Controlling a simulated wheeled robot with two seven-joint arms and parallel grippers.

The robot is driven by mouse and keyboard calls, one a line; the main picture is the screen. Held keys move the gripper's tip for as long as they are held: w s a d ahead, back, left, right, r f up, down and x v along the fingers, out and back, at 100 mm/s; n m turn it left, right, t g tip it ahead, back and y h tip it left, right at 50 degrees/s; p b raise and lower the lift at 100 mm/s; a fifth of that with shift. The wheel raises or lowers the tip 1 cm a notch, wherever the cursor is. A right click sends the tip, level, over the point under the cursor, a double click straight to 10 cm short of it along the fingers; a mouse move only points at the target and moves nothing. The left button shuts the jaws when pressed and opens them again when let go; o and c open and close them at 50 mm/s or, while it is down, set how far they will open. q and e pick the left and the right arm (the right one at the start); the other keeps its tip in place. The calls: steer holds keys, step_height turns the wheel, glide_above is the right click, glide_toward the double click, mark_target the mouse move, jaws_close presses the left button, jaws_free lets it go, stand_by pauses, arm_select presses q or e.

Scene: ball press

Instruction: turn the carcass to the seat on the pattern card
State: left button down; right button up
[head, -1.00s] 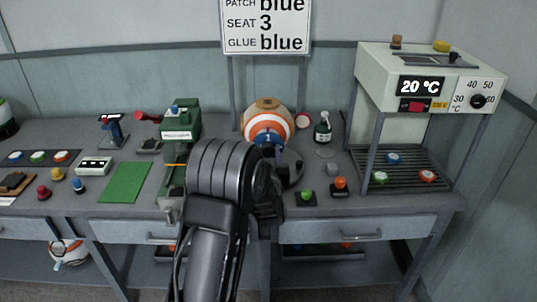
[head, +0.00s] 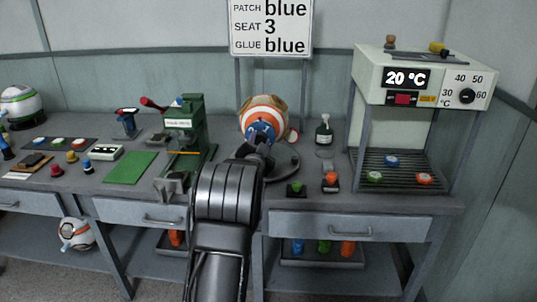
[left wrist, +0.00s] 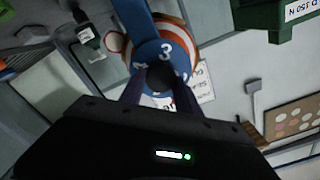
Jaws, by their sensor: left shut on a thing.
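The carcass (head: 278,115) is a ball with orange and white stripes, sitting on a dark stand (head: 284,165) on the bench. A blue disc (head: 257,128) with numerals covers its near side. In the left wrist view the disc (left wrist: 147,52) shows a 3 and what looks like a 4. My left gripper (left wrist: 160,88) is at the disc, its fingers on both sides of a dark round knob at the disc's middle, shut on it. The pattern card (head: 271,27) reads patch blue, seat 3, glue blue. My right gripper is not in view.
A green press (head: 187,135) stands left of the carcass. A heater cabinet (head: 425,80) reading 20 °C stands at the right.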

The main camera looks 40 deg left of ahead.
arm_select(q)
steer(key=shift+f+m+b, duration=0.15)
steer(key=shift+m+b, duration=2.35)
steer(key=shift+m, duration=2.25)
steer(key=shift+f+m+b, duration=0.2)
steer(key=shift+m+b, duration=2.25)
steer(key=shift+m, duration=2.25)
steer(key=shift+f+m+b, duration=0.15)
steer(key=shift+m+b, duration=2.35)
steer(key=shift+m, duration=2.25)
steer(key=shift+a, duration=0.1)
steer(key=c, duration=0.9)
jaws_free()
steer(key=shift+r, duration=0.1)
steer(key=shift+o, duration=0.2)
steer(key=shift+s, duration=0.1)
